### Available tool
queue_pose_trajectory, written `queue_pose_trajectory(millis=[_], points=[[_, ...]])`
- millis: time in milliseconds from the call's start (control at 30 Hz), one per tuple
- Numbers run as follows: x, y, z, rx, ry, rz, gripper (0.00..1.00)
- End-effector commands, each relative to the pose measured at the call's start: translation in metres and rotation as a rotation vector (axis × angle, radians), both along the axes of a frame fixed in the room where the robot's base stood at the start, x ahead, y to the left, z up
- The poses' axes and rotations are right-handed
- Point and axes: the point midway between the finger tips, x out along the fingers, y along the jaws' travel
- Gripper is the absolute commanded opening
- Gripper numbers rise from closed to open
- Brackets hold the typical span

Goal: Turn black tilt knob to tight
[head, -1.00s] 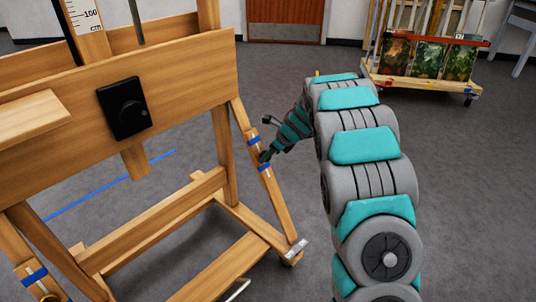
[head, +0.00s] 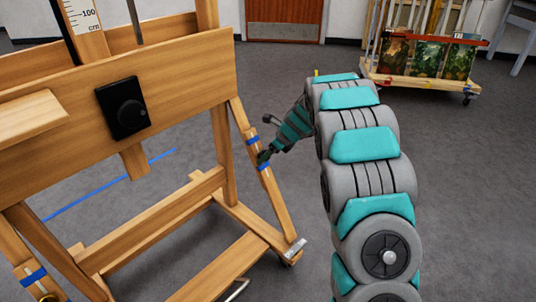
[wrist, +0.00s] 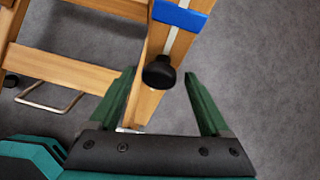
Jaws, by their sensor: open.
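A round black knob (wrist: 159,74) sits on the slanted wooden leg of the easel, just below a blue band, in the wrist view. My gripper (head: 263,157) is at that leg in the head view. Its two green fingers are open and empty, one on each side of the knob in the wrist picture, with gaps showing between them and the knob. I cannot tell how deep the fingertips reach around it. In the head view I cannot make out this knob behind the gripper.
The wooden easel (head: 180,65) fills the left, with crossbars and a base near the floor. A wheeled rack with paintings (head: 428,57) stands at the back right. Grey floor is open right of the leg. A blue line (head: 110,184) runs on the floor under the easel.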

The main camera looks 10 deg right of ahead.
Motion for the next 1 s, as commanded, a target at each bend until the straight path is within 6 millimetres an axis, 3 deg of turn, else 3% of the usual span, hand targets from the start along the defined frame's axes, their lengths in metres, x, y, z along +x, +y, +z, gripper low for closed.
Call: queue_pose_trajectory(millis=[267,733,1000], points=[[-0.002,-0.002,0.007,0.001,-0.002,0.000,0.81],[-0.030,-0.027,0.061,0.001,-0.002,-0.002,0.81],[-0.033,-0.030,0.064,0.000,0.000,-0.001,0.81]])
